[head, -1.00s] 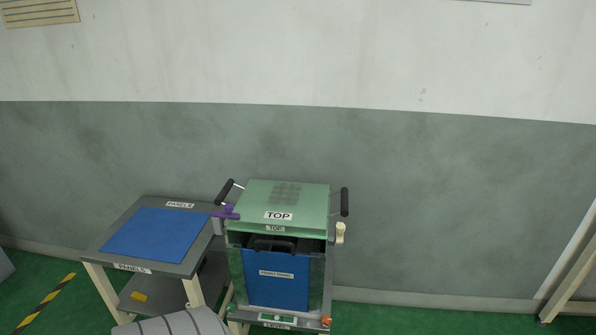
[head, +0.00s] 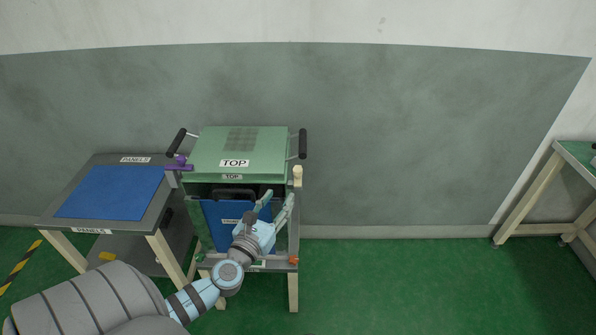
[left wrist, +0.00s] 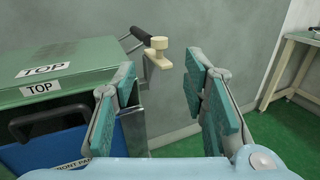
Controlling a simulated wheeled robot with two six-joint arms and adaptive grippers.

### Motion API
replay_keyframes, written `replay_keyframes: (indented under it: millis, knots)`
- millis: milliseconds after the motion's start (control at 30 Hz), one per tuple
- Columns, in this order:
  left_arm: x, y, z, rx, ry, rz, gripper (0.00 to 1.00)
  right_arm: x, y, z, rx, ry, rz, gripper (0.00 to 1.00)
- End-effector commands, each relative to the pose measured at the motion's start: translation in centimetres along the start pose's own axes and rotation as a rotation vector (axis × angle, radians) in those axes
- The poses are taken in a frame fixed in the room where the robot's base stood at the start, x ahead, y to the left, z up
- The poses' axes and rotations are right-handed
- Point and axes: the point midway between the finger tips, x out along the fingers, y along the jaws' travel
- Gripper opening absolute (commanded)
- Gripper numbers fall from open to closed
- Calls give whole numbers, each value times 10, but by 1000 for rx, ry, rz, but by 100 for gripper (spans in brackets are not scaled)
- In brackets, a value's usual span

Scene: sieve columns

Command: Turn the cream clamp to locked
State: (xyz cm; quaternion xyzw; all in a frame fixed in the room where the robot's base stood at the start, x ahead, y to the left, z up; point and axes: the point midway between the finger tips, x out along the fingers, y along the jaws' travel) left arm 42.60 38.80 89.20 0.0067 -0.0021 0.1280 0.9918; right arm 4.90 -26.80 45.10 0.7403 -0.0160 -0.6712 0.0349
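The cream clamp (head: 297,175) sits at the right side of the green-topped machine (head: 240,150), at the front right corner below the lid. In the left wrist view the cream clamp (left wrist: 158,50) shows a round knob on a flat arm, ahead of and between my fingertips, apart from them. My left gripper (head: 277,198) is open and empty in front of the machine's right part. Its teal-padded fingers also show wide apart in the left wrist view (left wrist: 163,82). A purple clamp (head: 179,163) is on the machine's left side. My right gripper is not in view.
A side table (head: 135,160) with a blue panel (head: 110,192) stands left of the machine. Black handles (head: 303,143) stick up at the lid's sides. An orange part (head: 293,260) is low at the right. Floor right of the machine is clear up to another table.

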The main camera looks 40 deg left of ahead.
Motion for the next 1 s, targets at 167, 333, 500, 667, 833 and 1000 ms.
replay_keyframes:
  millis: [167,333,500,667,833,1000]
  knots:
    - [47,0,1,-7,-1,3,40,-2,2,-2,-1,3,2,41]
    - [91,0,-2,-10,2,3,40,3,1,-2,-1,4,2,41]
    - [118,0,-3,-11,3,1,40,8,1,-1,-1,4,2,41]
    - [130,0,-3,-11,4,1,40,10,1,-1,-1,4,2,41]
    - [132,-1,-2,-11,5,0,40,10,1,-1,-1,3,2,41]
    - [131,-1,-2,-11,5,0,26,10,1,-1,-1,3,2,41]
